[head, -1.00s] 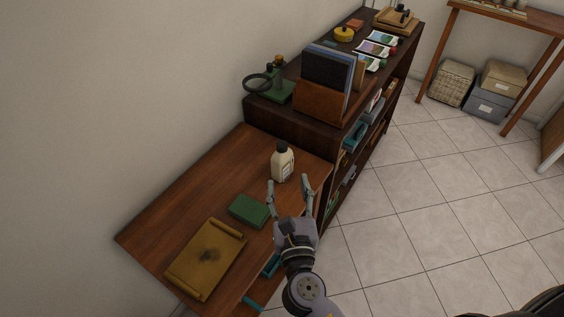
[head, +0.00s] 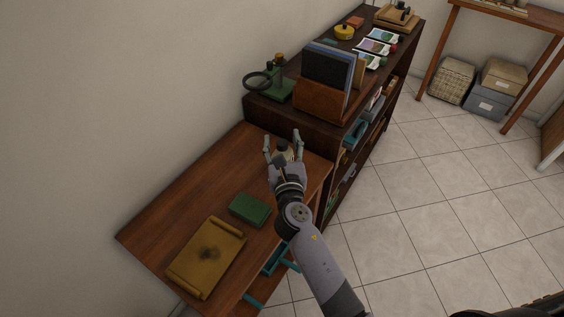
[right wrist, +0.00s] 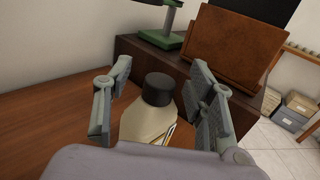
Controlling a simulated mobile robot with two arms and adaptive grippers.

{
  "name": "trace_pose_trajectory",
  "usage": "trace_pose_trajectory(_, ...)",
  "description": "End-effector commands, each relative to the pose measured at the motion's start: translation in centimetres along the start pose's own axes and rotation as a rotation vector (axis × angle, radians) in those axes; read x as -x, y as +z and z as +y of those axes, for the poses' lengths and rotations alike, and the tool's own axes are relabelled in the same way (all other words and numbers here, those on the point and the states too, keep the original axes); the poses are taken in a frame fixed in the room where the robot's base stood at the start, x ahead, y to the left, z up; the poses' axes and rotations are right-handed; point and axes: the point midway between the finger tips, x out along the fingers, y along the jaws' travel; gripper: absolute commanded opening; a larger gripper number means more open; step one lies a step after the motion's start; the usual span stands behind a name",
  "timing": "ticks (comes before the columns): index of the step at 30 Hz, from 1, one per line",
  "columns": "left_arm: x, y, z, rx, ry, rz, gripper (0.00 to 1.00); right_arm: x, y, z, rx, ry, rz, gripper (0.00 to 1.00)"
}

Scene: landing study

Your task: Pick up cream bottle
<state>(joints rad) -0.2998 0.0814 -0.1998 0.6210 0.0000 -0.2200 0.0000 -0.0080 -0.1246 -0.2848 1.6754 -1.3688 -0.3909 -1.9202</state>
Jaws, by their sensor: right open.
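The cream bottle (right wrist: 147,119) has a cream body and a black cap. In the right wrist view it stands upright on the wooden table between the open fingers of my right gripper (right wrist: 160,105), with a gap on the left side; its lower part is hidden by the gripper's body. I cannot tell whether the right finger touches the bottle. My left gripper is not in view.
A green box (head: 249,210) and a yellow scroll-like tray (head: 206,257) lie on the table (head: 182,201). A dark shelf (head: 290,119) adjoins the table's far end, bearing a brown file holder (head: 322,99) and a green stand (head: 276,90). Tiled floor is free at the right.

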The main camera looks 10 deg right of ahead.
Motion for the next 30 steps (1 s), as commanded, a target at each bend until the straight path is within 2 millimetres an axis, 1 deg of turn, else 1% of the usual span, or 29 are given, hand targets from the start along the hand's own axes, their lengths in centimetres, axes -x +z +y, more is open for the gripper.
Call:
trace_pose_trajectory(6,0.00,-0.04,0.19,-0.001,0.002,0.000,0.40,-0.12,-0.01,0.02,0.000,0.000,0.001,0.51)
trace_pose_trajectory(7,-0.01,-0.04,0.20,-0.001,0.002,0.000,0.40,-0.11,-0.01,0.02,0.000,0.000,0.001,0.50)
trace_pose_trajectory(27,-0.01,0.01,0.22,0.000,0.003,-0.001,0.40,-0.08,-0.04,0.03,-0.001,0.001,0.001,0.05)
trace_pose_trajectory(30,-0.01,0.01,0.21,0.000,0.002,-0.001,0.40,-0.07,-0.06,0.04,-0.001,0.001,0.001,0.00)
